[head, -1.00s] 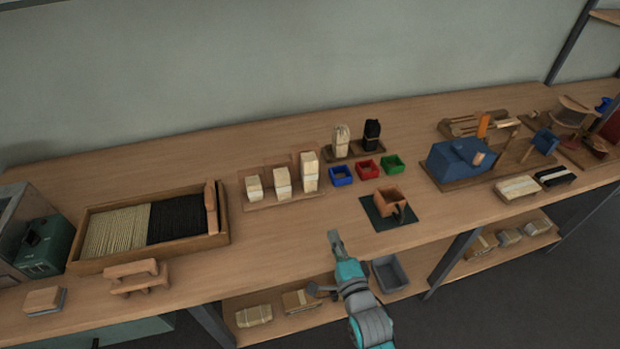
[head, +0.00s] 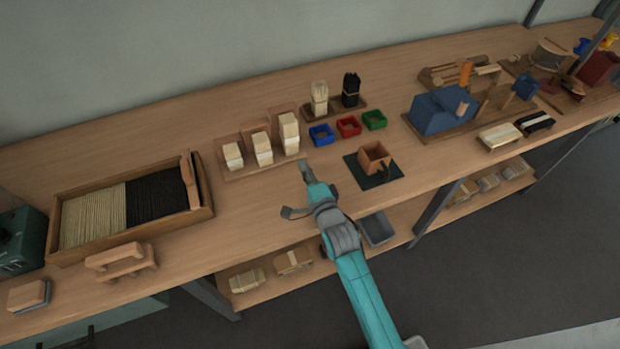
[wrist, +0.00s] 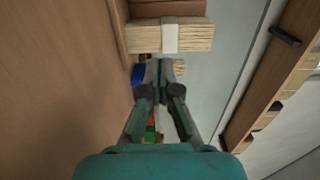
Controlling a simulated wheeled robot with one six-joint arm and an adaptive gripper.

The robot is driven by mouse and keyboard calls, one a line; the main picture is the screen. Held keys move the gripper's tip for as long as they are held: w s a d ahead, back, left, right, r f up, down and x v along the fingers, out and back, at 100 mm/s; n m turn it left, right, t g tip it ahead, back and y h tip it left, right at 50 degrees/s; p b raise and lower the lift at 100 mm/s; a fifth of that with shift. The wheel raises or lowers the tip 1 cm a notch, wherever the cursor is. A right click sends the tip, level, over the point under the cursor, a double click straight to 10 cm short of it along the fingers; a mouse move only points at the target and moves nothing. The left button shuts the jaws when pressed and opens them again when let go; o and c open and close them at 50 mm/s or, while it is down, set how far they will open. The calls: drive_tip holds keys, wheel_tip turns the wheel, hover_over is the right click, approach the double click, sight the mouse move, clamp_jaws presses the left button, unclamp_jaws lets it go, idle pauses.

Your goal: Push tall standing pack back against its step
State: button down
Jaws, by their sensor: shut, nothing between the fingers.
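The tall standing pack (head: 289,134), pale with a white band, stands upright at the right end of a low wooden stand (head: 235,174). Its brown step (head: 278,114) shows behind its left side; I cannot tell how wide any gap is. My gripper (head: 304,168) is shut and empty, just in front and slightly right of the tall pack, apparently apart from it. In the wrist view, a pale banded pack (wrist: 145,37), apparently the tall one, lies sideways in the picture just beyond my fingertips (wrist: 160,66), with brown wood (wrist: 165,8) beside it.
Two shorter packs (head: 232,156) (head: 262,149) stand left of the tall one. Blue (head: 321,135), red (head: 348,127) and green (head: 374,120) bins stand to the right, with two bristle bundles (head: 319,98) (head: 351,90) behind. An orange-brown box (head: 374,156) sits front right. A bristle tray (head: 207,213) lies left.

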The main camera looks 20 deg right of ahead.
sight(292, 143)
drive_tip(key=shift+w, duration=3.5)
drive_tip(key=shift+w+r, duration=0.1)
drive_tip(key=shift+w, duration=0.65)
